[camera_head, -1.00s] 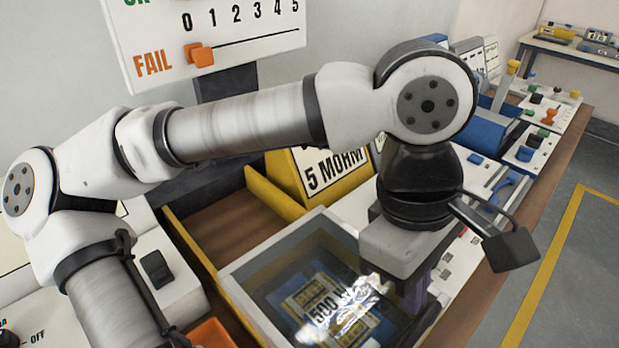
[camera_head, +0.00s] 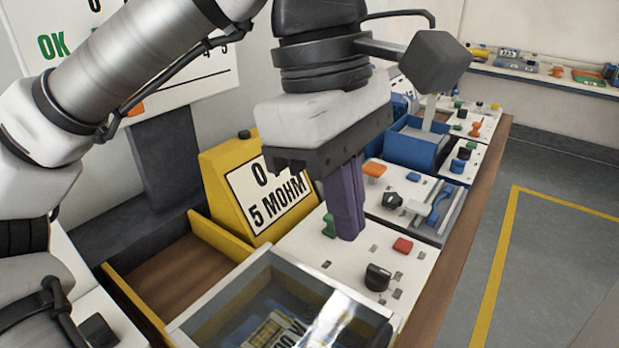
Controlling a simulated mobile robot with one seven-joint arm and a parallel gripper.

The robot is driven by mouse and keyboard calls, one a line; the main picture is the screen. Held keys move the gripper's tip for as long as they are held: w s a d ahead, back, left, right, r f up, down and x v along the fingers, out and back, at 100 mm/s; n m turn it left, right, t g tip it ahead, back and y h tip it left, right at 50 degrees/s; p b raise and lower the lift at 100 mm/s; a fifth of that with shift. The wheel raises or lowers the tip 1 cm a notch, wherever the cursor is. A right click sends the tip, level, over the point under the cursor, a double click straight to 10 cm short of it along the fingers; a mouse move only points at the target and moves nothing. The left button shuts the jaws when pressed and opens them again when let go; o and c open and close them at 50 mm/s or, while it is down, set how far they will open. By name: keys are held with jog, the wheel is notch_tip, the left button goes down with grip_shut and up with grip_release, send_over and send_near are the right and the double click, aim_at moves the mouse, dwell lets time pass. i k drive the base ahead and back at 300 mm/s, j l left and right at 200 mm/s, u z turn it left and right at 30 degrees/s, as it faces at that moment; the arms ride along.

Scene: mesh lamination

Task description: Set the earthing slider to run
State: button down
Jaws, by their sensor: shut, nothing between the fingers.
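My gripper (camera_head: 348,234) has purple fingers, pointing down and shut with nothing between them. It hangs over a white control panel (camera_head: 300,243), just right of a green knob (camera_head: 329,226). A red knob (camera_head: 402,245) and a black rotary knob (camera_head: 377,277) sit to its right on the same panel. Further back, another panel has an orange knob (camera_head: 374,170), a black knob (camera_head: 392,200) and a blue handle (camera_head: 438,208) beside a slotted track. I cannot tell which control is the earthing slider, as no label on these panels is legible. The fingertips hide part of the panel.
A glass-lidded box (camera_head: 270,262) stands in front. A yellow block marked "5 MOHM" (camera_head: 226,178) stands behind an open wooden tray (camera_head: 198,262) at left. A blue box (camera_head: 412,148) stands farther back. The floor (camera_head: 545,165) at right is clear.

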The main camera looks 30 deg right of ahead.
aim_at(329, 231)
jog(key=k+l, duration=0.3)
jog(key=k, duration=0.15)
jog(key=k+l, duration=0.25)
jog(key=k, duration=0.2)
jog(key=k+l, duration=0.3)
jog(key=k, duration=0.2)
